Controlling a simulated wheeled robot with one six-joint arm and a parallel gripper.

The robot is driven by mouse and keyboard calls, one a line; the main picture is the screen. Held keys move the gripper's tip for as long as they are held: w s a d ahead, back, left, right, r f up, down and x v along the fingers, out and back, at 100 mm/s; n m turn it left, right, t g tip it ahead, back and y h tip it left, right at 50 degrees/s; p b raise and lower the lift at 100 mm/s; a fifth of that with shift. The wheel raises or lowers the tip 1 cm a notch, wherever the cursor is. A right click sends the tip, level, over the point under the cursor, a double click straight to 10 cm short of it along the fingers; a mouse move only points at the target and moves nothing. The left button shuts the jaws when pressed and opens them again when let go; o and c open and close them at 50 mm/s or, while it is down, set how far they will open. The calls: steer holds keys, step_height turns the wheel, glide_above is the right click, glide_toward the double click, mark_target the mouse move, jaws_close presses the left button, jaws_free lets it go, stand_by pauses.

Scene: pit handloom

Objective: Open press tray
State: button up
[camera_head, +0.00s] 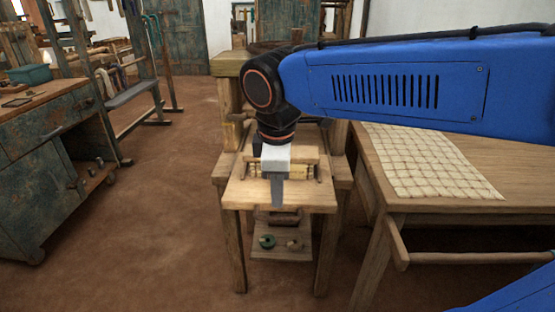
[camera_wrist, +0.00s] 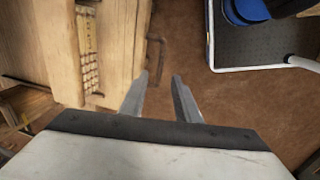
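The wooden press (camera_head: 231,105) stands upright in the middle of the head view. Its light wooden tray (camera_head: 310,197) is at its front, level, with a ribbed yellowish piece on it. The tray (camera_wrist: 125,45) also shows at the left of the wrist view, with a thin dark metal handle (camera_wrist: 161,47) on its edge. My gripper (camera_head: 277,190) points down in front of the tray and hides part of it. In the wrist view my gripper (camera_wrist: 160,76) is open, its two fingers apart with floor between them. The handle lies just beyond the left fingertip; I cannot tell whether they touch.
A wooden table (camera_head: 450,210) with a pale woven mat (camera_head: 425,165) stands close at the right. A lower shelf (camera_head: 280,245) under the tray holds small round items. A worn green cabinet (camera_head: 45,165) stands at the left. The brown floor (camera_head: 150,220) between is clear.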

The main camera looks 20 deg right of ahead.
step_height(320, 180, up, 9)
steer(key=s, duration=0.1)
steer(key=shift+s+a+f, duration=0.2)
steer(key=shift+s+a, duration=0.05)
steer(key=shift+s, duration=0.05)
steer(key=s+d+f+m+t, duration=0.1)
steer(key=s+d+f+m, duration=0.3)
steer(key=d+f+m, duration=0.3)
steer(key=s+d+f+m+t, duration=0.1)
steer(key=s+d+f+m, duration=0.3)
steer(key=d+f+m, duration=0.3)
step_height(320, 180, down, 4)
steer(key=shift+d+m+t+y, duration=0.3)
steer(key=shift+d, duration=0.85)
